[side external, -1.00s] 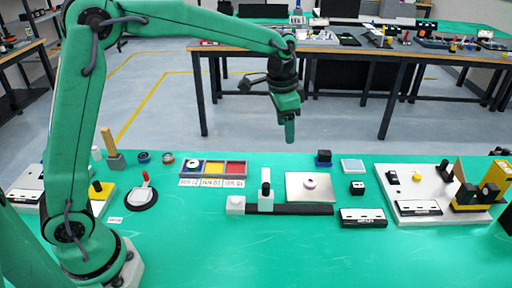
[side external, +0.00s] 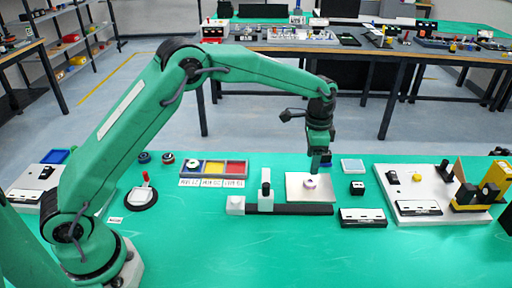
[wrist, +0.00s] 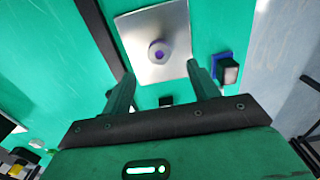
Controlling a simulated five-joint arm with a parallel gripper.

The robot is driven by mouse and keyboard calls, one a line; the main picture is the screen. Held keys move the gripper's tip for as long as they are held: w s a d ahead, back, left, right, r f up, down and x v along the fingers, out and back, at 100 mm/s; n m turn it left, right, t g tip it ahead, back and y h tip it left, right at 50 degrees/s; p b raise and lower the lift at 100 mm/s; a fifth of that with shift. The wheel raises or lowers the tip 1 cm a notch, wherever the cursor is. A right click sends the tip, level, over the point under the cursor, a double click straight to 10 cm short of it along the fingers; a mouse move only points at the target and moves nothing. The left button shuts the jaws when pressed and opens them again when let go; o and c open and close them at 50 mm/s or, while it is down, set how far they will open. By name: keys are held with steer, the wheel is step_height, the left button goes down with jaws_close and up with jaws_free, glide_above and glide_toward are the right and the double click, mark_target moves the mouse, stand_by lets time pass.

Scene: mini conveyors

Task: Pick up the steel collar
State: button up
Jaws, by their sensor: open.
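The steel collar (side external: 310,183) appears as a small pale ring with a purple centre, lying on a silver-grey square plate (side external: 296,193). In the wrist view the collar (wrist: 159,52) is near the middle of the plate (wrist: 177,21), ahead of the fingertips and roughly between their lines. My gripper (side external: 316,169) points down just above the collar in the side view. In the wrist view my gripper (wrist: 160,75) is open, its two fingers apart with nothing between them. The exact height gap is hard to tell.
A black strip (side external: 290,209) runs along the plate's front edge, with a white upright block (side external: 266,199) to the left. A dark block on a blue base (wrist: 226,70) is right of the plate in the wrist view. A small black block (side external: 357,188) is nearby. Green bench in front is clear.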

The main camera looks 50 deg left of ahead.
mark_target(310, 181)
steer(key=shift+f, duration=1.15)
steer(key=shift+d+f, duration=0.15)
steer(key=shift+f, duration=2.5)
steer(key=c, duration=1.2)
steer(key=shift+o, duration=0.2)
steer(key=shift+r, duration=0.1)
